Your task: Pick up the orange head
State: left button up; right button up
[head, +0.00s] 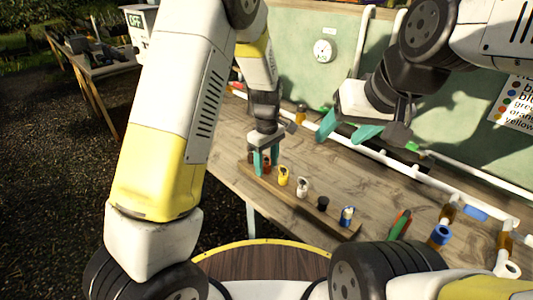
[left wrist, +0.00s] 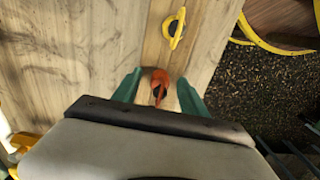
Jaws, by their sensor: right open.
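The orange head (left wrist: 158,84) stands on a wooden strip between the fingers of my left gripper (left wrist: 158,92) in the left wrist view. The two green fingers lie on either side of it with gaps visible, so the gripper is open. In the head view my left gripper (head: 266,161) reaches down over the far left end of the strip and largely hides the orange head. My right gripper (head: 350,130) is open and empty, above the table to the right.
A yellow head (head: 283,177), a white head (head: 302,187), a black head (head: 323,204) and a blue-and-white head (head: 347,215) stand in a row on the strip. White pipes (head: 445,197) run along the table's back. A green-and-red tool (head: 400,224) lies at the right.

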pick_arm(q)
grip_shut()
notch_tip(320, 180, up, 10)
jog(key=shift+r, duration=0.1)
dwell(0.5)
jog(key=shift+r, duration=0.1)
jog(key=shift+r, duration=2.35)
jog(key=shift+f, duration=0.1)
